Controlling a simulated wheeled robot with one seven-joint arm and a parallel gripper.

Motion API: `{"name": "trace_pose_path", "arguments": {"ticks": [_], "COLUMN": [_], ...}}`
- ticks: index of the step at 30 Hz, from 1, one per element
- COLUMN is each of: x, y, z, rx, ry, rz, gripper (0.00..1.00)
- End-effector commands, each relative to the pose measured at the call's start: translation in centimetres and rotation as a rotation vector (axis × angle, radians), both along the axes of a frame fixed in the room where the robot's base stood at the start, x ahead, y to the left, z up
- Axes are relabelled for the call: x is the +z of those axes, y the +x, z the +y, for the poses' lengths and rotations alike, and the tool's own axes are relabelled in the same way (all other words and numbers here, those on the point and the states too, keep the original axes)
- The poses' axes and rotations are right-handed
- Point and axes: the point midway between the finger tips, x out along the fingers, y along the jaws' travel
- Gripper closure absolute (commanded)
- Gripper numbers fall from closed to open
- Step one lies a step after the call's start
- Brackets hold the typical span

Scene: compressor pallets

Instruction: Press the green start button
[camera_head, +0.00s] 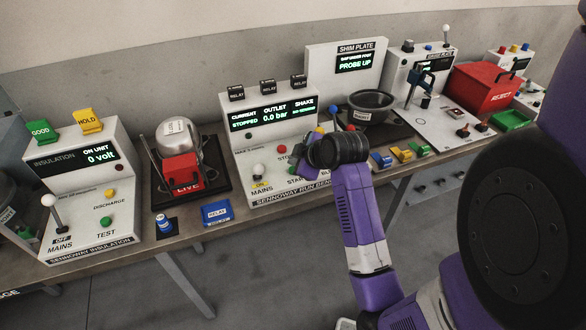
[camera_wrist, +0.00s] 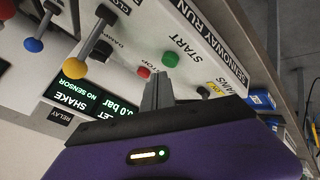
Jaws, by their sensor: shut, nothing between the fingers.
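The green start button (camera_wrist: 170,59) sits on the white run bench console's face beside the START label in the wrist view. It also shows in the head view (camera_head: 293,169), just left of my wrist. A red button (camera_wrist: 143,72) is close beside it. My gripper (camera_wrist: 159,80) is shut and empty, its tips near the red and green buttons. I cannot tell whether the tips touch the panel. In the head view, my dark wrist and gripper (camera_head: 308,152) cover part of the console's right side. The console display (camera_head: 272,118) reads STOPPED, 0.0 bar and NO SENSOR.
A mains lever with a white knob (camera_head: 259,172) stands left of the buttons. Yellow (camera_wrist: 98,68) and blue (camera_wrist: 33,45) knobbed levers stand on the console's other side. A blue relay box (camera_head: 216,212) lies on the bench.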

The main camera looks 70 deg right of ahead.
Motion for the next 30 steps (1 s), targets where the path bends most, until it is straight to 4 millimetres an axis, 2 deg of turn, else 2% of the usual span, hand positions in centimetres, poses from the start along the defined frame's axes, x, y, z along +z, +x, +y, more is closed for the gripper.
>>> {"name": "trace_pose_path", "arguments": {"ticks": [9, 30], "x": [-0.9, -1.2], "y": [0.0, 0.0], "z": [0.0, 0.0], "rx": [0.001, 0.000], "ry": [0.000, 0.000], "rz": [0.001, 0.000], "gripper": [1.00, 1.00]}}
